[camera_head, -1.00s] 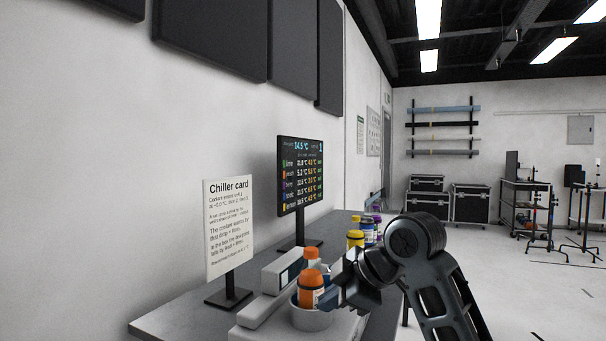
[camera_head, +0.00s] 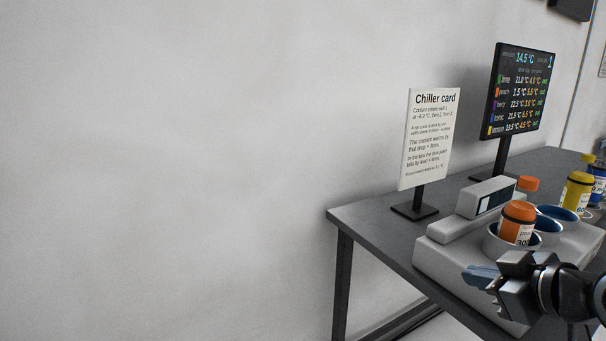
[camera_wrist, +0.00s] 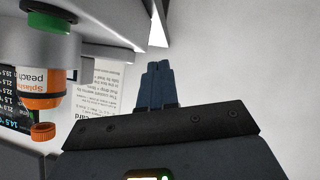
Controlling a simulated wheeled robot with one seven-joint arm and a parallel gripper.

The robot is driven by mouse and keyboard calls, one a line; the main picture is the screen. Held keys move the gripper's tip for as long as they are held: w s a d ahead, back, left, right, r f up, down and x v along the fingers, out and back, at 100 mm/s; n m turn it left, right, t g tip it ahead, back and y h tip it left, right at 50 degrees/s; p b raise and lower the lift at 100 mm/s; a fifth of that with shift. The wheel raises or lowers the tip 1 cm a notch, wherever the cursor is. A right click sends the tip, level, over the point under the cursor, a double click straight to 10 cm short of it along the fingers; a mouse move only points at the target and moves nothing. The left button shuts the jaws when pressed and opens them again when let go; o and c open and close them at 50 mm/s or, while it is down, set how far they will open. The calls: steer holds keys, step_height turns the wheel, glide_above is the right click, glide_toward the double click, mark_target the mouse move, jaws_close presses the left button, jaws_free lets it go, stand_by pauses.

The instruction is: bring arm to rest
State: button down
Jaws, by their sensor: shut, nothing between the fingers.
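My gripper (camera_head: 482,276) is at the lower right of the head view, in front of the grey chiller unit (camera_head: 450,262). Its blue-grey fingers are together with nothing between them, and they also show shut in the wrist view (camera_wrist: 157,85). The fingers point left, apart from the bottles. An orange-capped bottle (camera_head: 517,224) stands in the chiller's front well. It shows upside down in the wrist view (camera_wrist: 40,84), labelled "peach". The rest of my arm runs out of the head view at the right.
A Chiller card (camera_head: 430,137) on a stand and a dark display screen (camera_head: 522,90) stand on the grey table (camera_head: 372,218) behind the chiller. A yellow bottle (camera_head: 577,192) and a blue one (camera_head: 597,190) stand to the right. The white wall is close behind; left of the table is clear.

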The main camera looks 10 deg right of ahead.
steer(key=s+a+f+m+t+h, duration=0.2)
steer(key=s+a+f+m, duration=0.5)
steer(key=s+a+f, duration=0.7)
steer(key=s+r, duration=0.2)
steer(key=s, duration=1)
steer(key=s+r+n, duration=0.1)
steer(key=s+r, duration=0.2)
steer(key=s, duration=0.9)
steer(key=shift+d+r+t+y, duration=0.3)
steer(key=shift+d+t, duration=0.1)
steer(key=shift+w+d, duration=0.1)
